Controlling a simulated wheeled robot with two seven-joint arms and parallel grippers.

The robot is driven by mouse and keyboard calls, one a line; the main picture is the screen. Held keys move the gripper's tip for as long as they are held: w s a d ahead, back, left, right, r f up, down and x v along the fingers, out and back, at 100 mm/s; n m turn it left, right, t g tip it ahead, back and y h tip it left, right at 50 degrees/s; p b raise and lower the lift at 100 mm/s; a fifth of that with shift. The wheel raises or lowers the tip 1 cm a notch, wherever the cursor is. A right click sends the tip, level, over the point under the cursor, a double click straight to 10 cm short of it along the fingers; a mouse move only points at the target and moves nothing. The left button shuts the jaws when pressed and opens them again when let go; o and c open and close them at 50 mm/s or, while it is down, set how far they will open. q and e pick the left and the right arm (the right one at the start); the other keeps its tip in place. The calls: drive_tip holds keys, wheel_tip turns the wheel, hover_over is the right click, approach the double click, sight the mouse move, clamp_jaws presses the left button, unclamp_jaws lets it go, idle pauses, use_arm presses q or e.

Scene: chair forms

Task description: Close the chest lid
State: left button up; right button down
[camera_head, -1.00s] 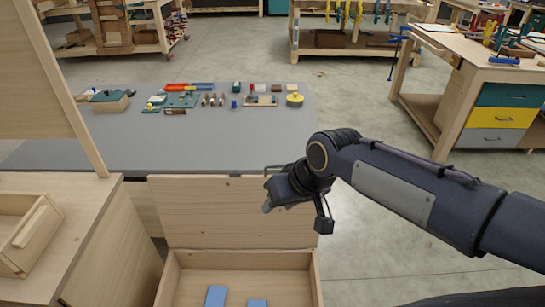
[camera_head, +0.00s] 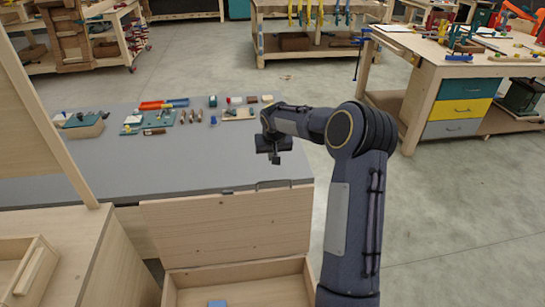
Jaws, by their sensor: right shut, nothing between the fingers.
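The wooden chest (camera_head: 245,287) stands at the bottom middle, and part of its front is cut off by the picture's lower edge. Its lid (camera_head: 230,228) stands open, raised at the back of the box next to the grey table. A blue piece (camera_head: 217,303) lies inside the chest. My right gripper (camera_head: 274,158) is above and behind the lid's top edge, over the grey table, apart from the lid. It is small and dark here, shut and empty. My left gripper is not in view.
The grey table (camera_head: 150,170) behind the lid carries several small tools and blocks at its far side. A wooden cabinet with an open drawer (camera_head: 25,275) stands at the left. A workbench with coloured drawers (camera_head: 460,110) is at the right. The floor between is clear.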

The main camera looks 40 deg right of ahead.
wheel_tip(320, 180, down, 7)
drive_tip(key=s+p, duration=0.1)
drive_tip(key=p, duration=0.2)
drive_tip(key=shift+a, duration=0.3)
drive_tip(key=shift+f, duration=0.1)
